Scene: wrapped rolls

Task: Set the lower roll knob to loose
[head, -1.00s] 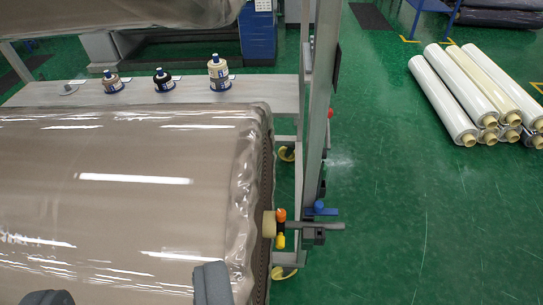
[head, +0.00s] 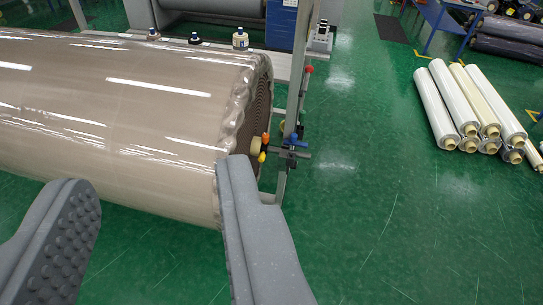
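The large brown roll (head: 120,100) in clear wrap lies across the left, its right end by an upright frame post. At that end, a small knob with an orange top and yellow bottom (head: 264,147) sits beside the tan core. A blue knob (head: 293,140) sits just right of it on the grey bracket. I cannot tell which knob is the roll's setting, or how it is set. My gripper (head: 157,180) is open and empty, its grey fingers wide apart at the bottom. The right finger overlaps the roll's lower edge in the picture, below and left of the knobs.
A red knob (head: 308,70) is higher on the post. Small spools (head: 240,40) stand on the shelf behind the roll. Several pale rolls (head: 440,105) are stacked at the right. The green floor between them and the roll is clear.

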